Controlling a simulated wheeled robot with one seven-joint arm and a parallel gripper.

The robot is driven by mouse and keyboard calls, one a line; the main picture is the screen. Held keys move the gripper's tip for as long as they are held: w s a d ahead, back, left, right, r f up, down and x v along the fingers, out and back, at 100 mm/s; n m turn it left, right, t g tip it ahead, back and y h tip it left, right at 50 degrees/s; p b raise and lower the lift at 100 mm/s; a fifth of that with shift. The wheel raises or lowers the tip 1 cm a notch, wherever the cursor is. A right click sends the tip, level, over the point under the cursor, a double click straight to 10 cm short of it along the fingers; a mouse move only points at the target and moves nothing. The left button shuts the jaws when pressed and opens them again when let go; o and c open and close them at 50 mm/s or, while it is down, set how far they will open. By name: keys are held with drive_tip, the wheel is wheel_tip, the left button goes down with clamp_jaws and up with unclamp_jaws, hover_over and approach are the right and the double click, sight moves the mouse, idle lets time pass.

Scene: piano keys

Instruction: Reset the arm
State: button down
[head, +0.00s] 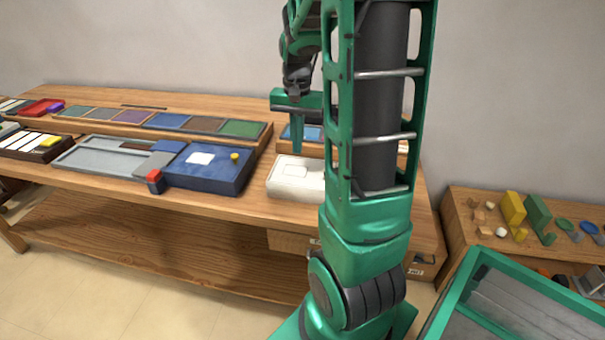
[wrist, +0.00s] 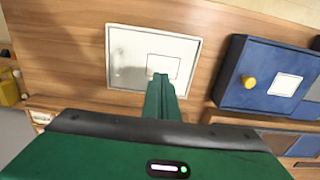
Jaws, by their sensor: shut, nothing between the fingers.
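My gripper (head: 297,148) hangs with its green fingers pointing down above the white box (head: 284,182) on the wooden table (head: 225,206). In the wrist view the gripper (wrist: 160,78) has its fingers together and empty, in front of the white box (wrist: 128,76). The fingertips overlap the lower edge of the square outline on the box top. I cannot tell how far above it they are. Part of the box is hidden behind my arm in the head view. The piano keys (head: 28,143), white with one yellow, lie at the table's far left.
A blue box (head: 211,180) with a yellow knob (head: 235,156) stands left of the white box. A grey tray (head: 90,157) and a red-topped block (head: 155,178) lie further left. A row of coloured panels (head: 168,121) runs behind. A side table (head: 456,225) with small shapes stands right.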

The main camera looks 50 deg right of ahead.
drive_tip(key=shift+r, duration=0.65)
drive_tip(key=s+a+n, duration=0.2)
drive_tip(key=s+a, duration=0.4)
drive_tip(key=s, duration=0.3)
drive_tip(key=s+a+n, duration=0.3)
drive_tip(key=s+a, duration=0.3)
drive_tip(key=s, duration=0.3)
drive_tip(key=shift+s+a+r+n, duration=0.2)
drive_tip(key=shift+s+a+n, duration=0.05)
drive_tip(key=shift+a+n, duration=0.05)
